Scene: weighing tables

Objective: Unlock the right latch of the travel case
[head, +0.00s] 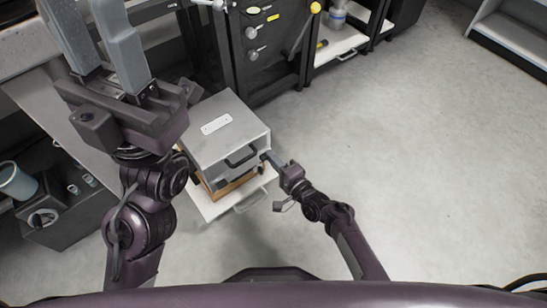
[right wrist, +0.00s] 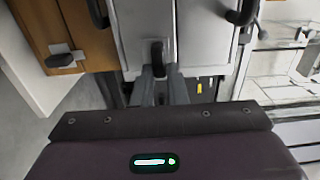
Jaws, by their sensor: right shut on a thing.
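The grey travel case (head: 222,124) stands closed at the middle of the head view, with a pale label on its lid and a dark handle (head: 241,156) on its front. My right gripper (head: 267,157) is at the case's right front corner. In the right wrist view its two fingers (right wrist: 161,78) are closed around a small dark latch (right wrist: 157,54) on the grey case front (right wrist: 204,40). The exact angle of the latch is hard to tell. My left gripper (head: 92,45) is raised at the upper left of the head view, its fingers apart and empty, away from the case.
The case rests on a wooden piece (head: 234,187) over a white pull-out shelf (head: 211,208). A black cabinet (head: 269,50) with hanging tools stands behind. A dark unit with a cylinder (head: 17,181) is at left. The floor at right is clear.

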